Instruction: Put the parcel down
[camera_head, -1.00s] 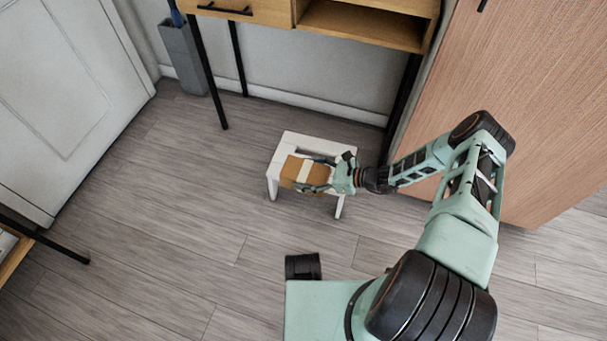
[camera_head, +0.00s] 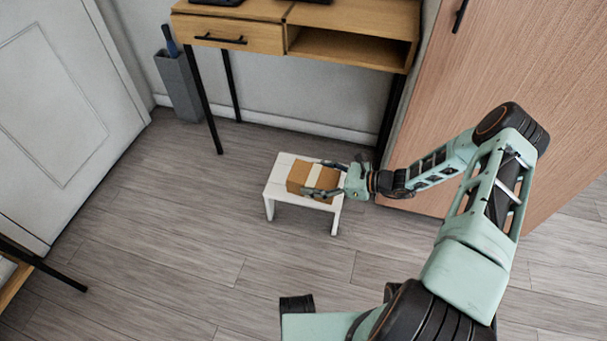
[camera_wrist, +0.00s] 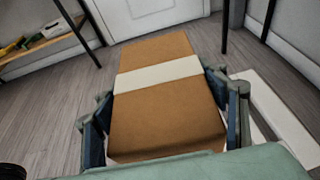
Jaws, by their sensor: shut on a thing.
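The parcel (camera_head: 299,173) is a brown box with a pale band around it. It is at the white stool (camera_head: 280,196), over its top; I cannot tell for sure whether it touches the seat. My gripper (camera_head: 330,178) reaches in from the right and is shut on the parcel. In the wrist view the parcel (camera_wrist: 160,118) lies between my two fingers (camera_wrist: 165,108), one against each side. The stool (camera_wrist: 275,110) shows at the right of the wrist view, beside and below the parcel.
A wooden desk (camera_head: 240,36) with black legs stands behind the stool. A grey bin (camera_head: 178,86) is at the back left. A wood-panelled cabinet (camera_head: 500,70) stands at the right. A white door (camera_head: 60,110) is at the left. The floor (camera_head: 160,215) left of the stool is clear.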

